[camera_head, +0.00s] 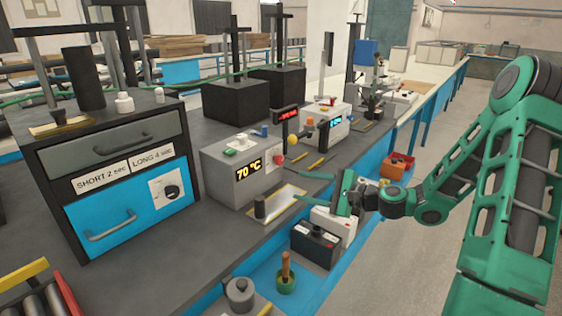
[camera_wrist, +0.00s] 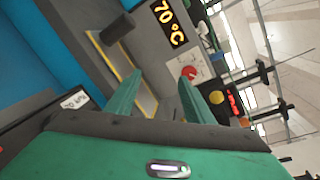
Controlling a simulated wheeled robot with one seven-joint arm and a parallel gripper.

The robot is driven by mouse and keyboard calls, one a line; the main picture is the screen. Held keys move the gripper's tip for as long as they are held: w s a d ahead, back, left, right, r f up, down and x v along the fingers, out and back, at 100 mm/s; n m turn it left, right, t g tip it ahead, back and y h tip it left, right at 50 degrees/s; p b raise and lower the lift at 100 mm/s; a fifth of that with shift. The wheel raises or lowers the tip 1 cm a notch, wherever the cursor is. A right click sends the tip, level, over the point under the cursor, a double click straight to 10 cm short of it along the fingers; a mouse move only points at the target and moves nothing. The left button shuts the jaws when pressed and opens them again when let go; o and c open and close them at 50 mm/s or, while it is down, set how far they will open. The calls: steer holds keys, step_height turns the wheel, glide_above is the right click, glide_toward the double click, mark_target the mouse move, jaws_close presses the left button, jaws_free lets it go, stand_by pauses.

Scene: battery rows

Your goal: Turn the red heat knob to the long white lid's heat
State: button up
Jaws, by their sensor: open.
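The red heat knob (camera_head: 278,159) is on a pale plate at the front of a grey box, right of the display (camera_head: 248,169) reading 70 °C. In the wrist view the red knob (camera_wrist: 188,72) shows just beyond the tip of the right-hand finger. Its pointer is too small to read. My gripper (camera_head: 300,185) is open and empty, in front of the grey box and right of the knob, apart from it. In the wrist view my gripper (camera_wrist: 160,78) has its two green fingers spread. I cannot make out a long white lid or its heat label.
A drawer cabinet (camera_head: 125,140) at left carries labels SHORT 2 sec and LONG 4 sec and a black dial (camera_head: 171,191). A dark cylinder (camera_head: 260,207) stands on a yellow-edged tray before the box.

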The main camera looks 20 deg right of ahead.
mark_target(281, 161)
steer(key=w+d+r+m+t, duration=0.3)
steer(key=w, duration=0.1)
steer(key=x, duration=1)
steer(key=shift+a+f, duration=0.3)
steer(key=shift+f, duration=0.1)
steer(key=c, duration=1)
